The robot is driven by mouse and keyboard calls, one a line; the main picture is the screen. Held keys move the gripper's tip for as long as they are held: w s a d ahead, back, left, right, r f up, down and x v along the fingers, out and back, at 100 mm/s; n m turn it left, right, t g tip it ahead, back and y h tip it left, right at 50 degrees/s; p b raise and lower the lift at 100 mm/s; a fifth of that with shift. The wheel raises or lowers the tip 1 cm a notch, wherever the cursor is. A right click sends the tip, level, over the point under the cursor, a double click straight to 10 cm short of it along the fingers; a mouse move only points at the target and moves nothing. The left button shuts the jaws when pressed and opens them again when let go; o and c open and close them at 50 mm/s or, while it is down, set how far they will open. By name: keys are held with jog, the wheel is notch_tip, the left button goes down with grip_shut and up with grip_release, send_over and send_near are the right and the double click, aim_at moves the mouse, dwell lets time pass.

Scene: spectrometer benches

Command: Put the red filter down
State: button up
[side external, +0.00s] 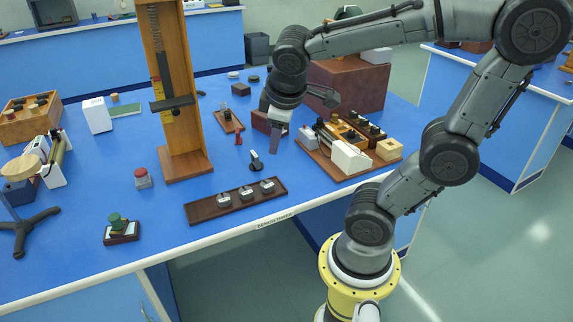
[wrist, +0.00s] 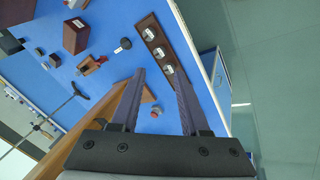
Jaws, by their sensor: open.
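A small red piece (side external: 239,138), which looks like the red filter, is on the blue bench at the near end of a small wooden board (side external: 227,120). In the wrist view a red piece (wrist: 93,63) lies left of my fingers; its exact shape is too small to tell. My gripper (side external: 275,145) points down above the bench, to the right of the red piece and apart from it. In the wrist view my gripper (wrist: 158,80) has its two fingers spread, with nothing held between them.
A dark strip with several silvery pieces (side external: 190,212) lies at the bench's front edge. A black-knobbed piece (side external: 256,161) stands just behind it. A tall wooden stand (side external: 185,165) rises to the left. A crowded wooden board (side external: 340,174) is to the right. A red-topped jar (side external: 142,178) stands left.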

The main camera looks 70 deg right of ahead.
jog(key=s+a+m+t+y, duration=0.1)
jog(key=s+a+y, duration=0.3)
jog(key=a, duration=0.4)
jog(key=shift+s+a+f+m+t, duration=0.25)
jog(key=shift+s+a+m+t, duration=0.2)
jog(key=shift+t, duration=0.35)
jog(key=shift+d, duration=0.1)
